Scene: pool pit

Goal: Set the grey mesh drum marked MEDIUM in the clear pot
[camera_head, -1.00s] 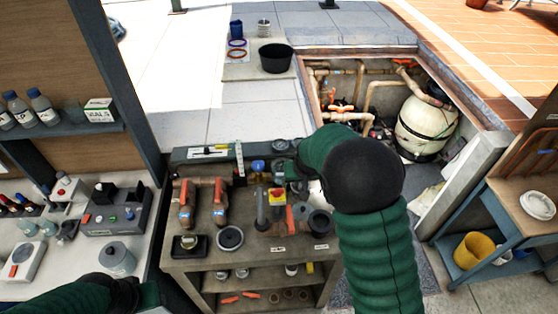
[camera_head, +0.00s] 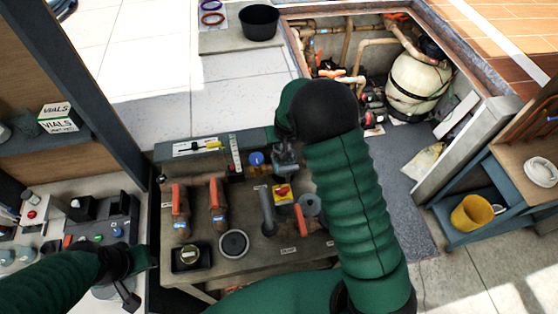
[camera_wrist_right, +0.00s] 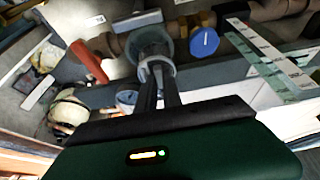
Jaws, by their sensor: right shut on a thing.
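My right gripper (camera_wrist_right: 160,78) is shut on a grey, ring-topped piece (camera_wrist_right: 157,68), which looks like the mesh drum; no MEDIUM mark is readable. A translucent grey-blue round vessel (camera_wrist_right: 150,40), seemingly the clear pot, lies right at the fingertips. The piece overlaps it in the wrist view, and I cannot tell whether it is inside, on the rim or above. In the head view my right gripper (camera_head: 285,153) is over the bench's back, just right of a blue knob (camera_head: 257,159). My left gripper (camera_head: 130,270) is at lower left, its jaws unclear.
A side counter with instruments stands left. An open pit with a cream tank (camera_head: 415,88) lies behind right.

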